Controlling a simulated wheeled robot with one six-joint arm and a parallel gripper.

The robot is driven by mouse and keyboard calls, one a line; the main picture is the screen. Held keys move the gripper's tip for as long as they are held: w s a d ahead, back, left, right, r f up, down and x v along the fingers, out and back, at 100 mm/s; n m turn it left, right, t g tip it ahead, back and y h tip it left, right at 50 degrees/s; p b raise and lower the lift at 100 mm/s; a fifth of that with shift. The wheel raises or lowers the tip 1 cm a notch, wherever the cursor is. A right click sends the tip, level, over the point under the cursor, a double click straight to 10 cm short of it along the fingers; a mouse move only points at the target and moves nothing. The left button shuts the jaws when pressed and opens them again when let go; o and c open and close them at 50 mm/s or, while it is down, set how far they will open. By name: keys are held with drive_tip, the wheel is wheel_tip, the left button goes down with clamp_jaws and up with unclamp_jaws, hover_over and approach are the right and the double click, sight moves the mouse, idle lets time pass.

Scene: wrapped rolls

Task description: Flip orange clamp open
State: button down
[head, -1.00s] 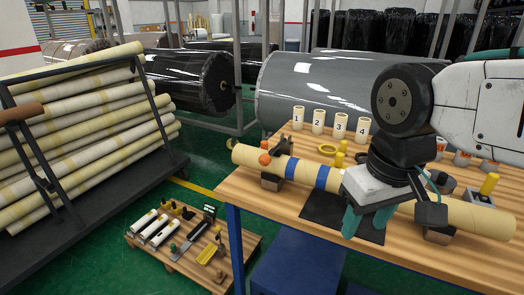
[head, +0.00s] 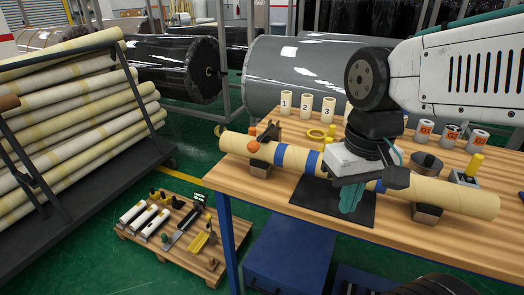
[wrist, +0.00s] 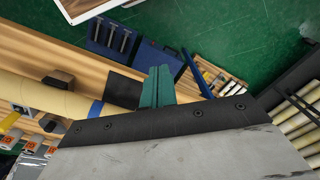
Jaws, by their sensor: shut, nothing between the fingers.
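The orange clamp (head: 253,146) sits at the left end of a long cream tube (head: 455,192), with a round orange knob at the tube's front and a dark part with a little orange behind it. Whether it is open or closed is too small to tell. My gripper (head: 350,200) has teal fingers pressed together with nothing between them. It is to the right of the clamp, apart from it, with the fingertips pointing down in front of the tube over a black mat (head: 308,196). The fingers also show in the wrist view (wrist: 157,87); the clamp does not.
Blocks support the tube. A pallet with tools (head: 185,262) is on the floor, left. A rack of rolls (head: 70,120) stands further left.

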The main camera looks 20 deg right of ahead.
sight(263, 136)
drive_tip(key=w+d+f+m+t+y, duration=0.1)
drive_tip(key=w+m+t+y, duration=0.4)
drive_tip(key=w+m, duration=2.1)
drive_tip(key=shift+w+d+f+y, duration=0.3)
drive_tip(key=shift+w+f+y, duration=0.4)
drive_tip(key=shift+w, duration=0.05)
drive_tip(key=x, duration=1)
drive_tip(key=shift+w+r, duration=0.1)
drive_tip(key=shift+w, duration=0.05)
